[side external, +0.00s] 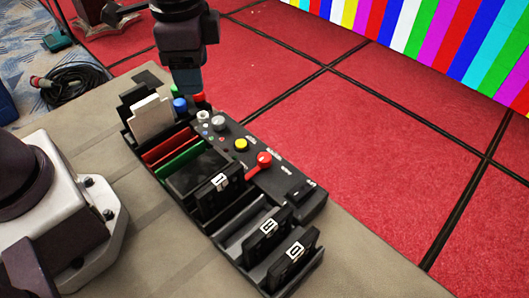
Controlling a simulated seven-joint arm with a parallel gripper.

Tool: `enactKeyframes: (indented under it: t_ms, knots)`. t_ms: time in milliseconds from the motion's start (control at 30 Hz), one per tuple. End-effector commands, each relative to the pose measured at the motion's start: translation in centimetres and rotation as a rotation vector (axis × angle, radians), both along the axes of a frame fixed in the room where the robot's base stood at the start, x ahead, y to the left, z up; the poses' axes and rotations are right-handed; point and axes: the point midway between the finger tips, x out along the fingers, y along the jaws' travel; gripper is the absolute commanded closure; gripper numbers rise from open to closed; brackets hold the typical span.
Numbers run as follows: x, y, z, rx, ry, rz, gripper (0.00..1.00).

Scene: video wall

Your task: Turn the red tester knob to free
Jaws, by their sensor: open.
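A red knob (262,161) with a short red arm stands on the black tester panel (290,188), right of its middle. The arm points down and left in the side view. I cannot read the panel's small labels, so which one marks free is unclear. My gripper (190,91) is above the panel's far left end, well away from this knob. It points down beside a blue cap (180,105) and a second red piece (198,98), which it partly hides. I cannot tell whether it touches them. The jaws are open, though their gap is hard to see.
A yellow knob (240,145) and a grey knob (218,123) stand between my gripper and the red knob. A black rack (222,235) in front holds white, red and green cards and several black labelled blocks. The red floor (400,150) behind is clear.

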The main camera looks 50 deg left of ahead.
Motion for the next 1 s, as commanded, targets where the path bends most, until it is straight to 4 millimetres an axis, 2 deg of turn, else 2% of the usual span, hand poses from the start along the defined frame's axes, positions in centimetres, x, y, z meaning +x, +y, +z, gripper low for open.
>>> enactKeyframes:
  t_ms: [33,100,267,333,433,600,733,867,1000]
  knots:
    - [1.0,-1.4,-1.7,0.003,0.04,-0.11,0.43]
    - [2.2,-3.1,-3.5,-0.001,0.075,-0.261,0.43]
    - [4.5,-6.6,-7.0,-0.025,0.118,-0.611,0.43]
    - [5.5,-7.7,-7.6,-0.035,0.108,-0.752,0.43]
    - [6.8,-8.3,-6.9,-0.028,0.067,-0.897,0.43]
    - [7.1,-8.3,-6.8,-0.019,0.058,-1.023,0.43]
    - [7.0,-8.3,-7.7,-0.019,0.061,-1.042,0.43]
    - [6.9,-8.3,-9.8,-0.019,0.065,-1.041,0.43]
    - [6.9,-8.3,-12.8,-0.02,0.066,-1.04,0.43]
